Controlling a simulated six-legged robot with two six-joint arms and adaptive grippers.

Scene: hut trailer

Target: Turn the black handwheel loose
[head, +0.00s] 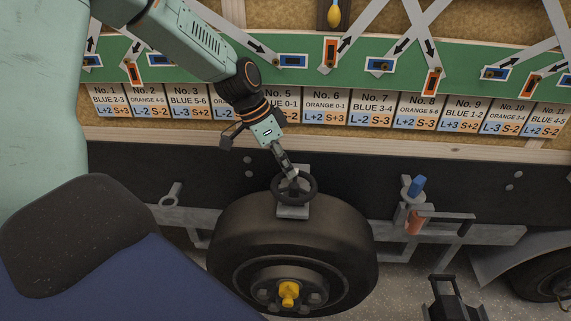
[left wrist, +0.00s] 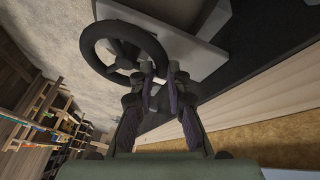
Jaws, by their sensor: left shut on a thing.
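The black handwheel (head: 313,181) sits on a grey bracket just above the big tyre, in the middle of the head view. It shows also at upper left in the left wrist view (left wrist: 87,44), as a dark ring with a hub and spokes. My left gripper (head: 292,174) reaches down to it from the upper left. In the left wrist view its two fingers (left wrist: 161,72) are at the near right side of the rim, one on each side, shut on it. The fingers hide a little of the rim.
The black tyre (head: 230,230) with a yellow hub part (head: 288,293) lies below. To the right are a blue-handled part (head: 417,186) and an orange-handled part (head: 415,223) on the grey rail. The labelled panel (head: 370,110) is above.

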